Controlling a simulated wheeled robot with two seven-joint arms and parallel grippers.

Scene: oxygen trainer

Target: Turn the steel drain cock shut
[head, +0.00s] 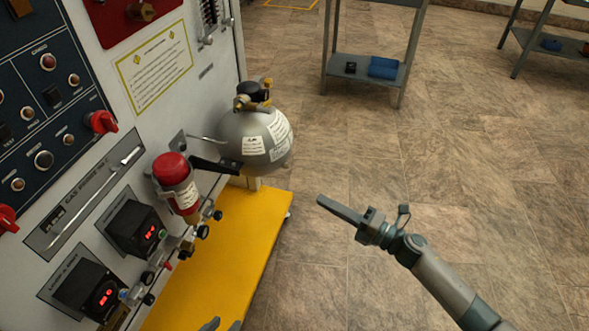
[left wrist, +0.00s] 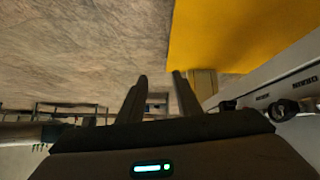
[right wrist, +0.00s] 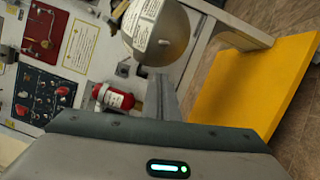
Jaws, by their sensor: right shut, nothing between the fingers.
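I cannot pick out the steel drain cock for sure. A row of small fittings and dark knobs (head: 186,246) runs along the panel's lower edge in the head view. A grey sphere (head: 243,140) with white labels stands beyond them; in the right wrist view its underside (right wrist: 160,40) shows a small pale fitting. My right gripper (head: 321,199) is shut and empty, over the floor right of the yellow base, apart from everything. My left gripper (head: 220,326) shows only its fingertips at the bottom edge in the head view. In the left wrist view (left wrist: 160,80) its fingers stand apart, empty.
The white panel (head: 200,80) carries knobs, displays and a red-capped cylinder (head: 178,183) that juts out. A yellow base (head: 230,250) extends along its foot. A grey shelf (head: 345,68) with a blue bin stands at the back. The floor to the right is clear.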

